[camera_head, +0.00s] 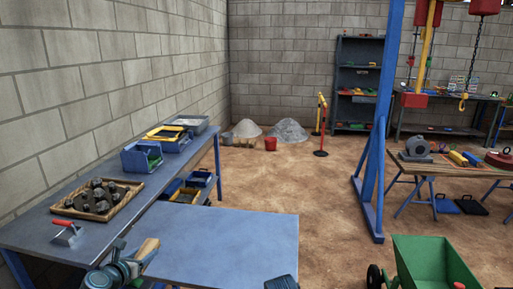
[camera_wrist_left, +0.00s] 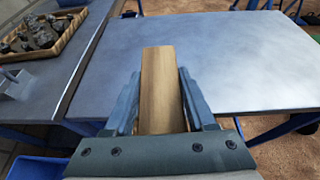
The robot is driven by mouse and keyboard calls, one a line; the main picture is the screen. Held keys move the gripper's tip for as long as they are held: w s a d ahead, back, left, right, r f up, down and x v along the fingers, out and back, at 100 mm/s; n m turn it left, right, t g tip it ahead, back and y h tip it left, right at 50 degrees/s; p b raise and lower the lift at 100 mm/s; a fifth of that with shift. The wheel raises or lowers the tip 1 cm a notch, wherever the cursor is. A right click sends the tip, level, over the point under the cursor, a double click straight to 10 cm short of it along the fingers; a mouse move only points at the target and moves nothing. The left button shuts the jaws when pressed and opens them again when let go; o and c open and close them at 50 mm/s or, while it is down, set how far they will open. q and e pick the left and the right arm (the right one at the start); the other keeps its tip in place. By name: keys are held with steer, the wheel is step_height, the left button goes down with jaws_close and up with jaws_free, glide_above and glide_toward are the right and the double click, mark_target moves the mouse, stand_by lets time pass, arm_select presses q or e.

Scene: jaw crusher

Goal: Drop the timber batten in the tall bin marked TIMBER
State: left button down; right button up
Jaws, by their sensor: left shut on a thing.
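The timber batten (camera_head: 148,249) is a pale brown wooden piece at the lower left of the head view. My left gripper (camera_head: 131,262) is shut on it, near the front of the blue table. In the left wrist view the batten (camera_wrist_left: 161,80) sits between the two fingers and sticks out beyond their tips, over the blue tabletop. A small dark part at the bottom edge of the head view (camera_head: 282,283) may be my right gripper; its jaws cannot be made out. I see no tall bin with a readable TIMBER mark.
A blue table (camera_head: 215,235) lies in front, mostly bare. The bench at left holds a wooden tray of dark rocks (camera_head: 65,204), a trowel (camera_head: 66,233) and bins (camera_head: 141,157). A green cart (camera_head: 430,265) and blue post (camera_head: 375,150) stand right. Open floor lies between.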

mark_target(144, 252)
arm_select(q)
step_height(144, 252, up, 9)
steer(key=p, duration=0.7)
steer(key=shift+r+p, duration=0.2)
steer(key=shift+p, duration=0.1)
steer(key=shift+f, duration=0.1)
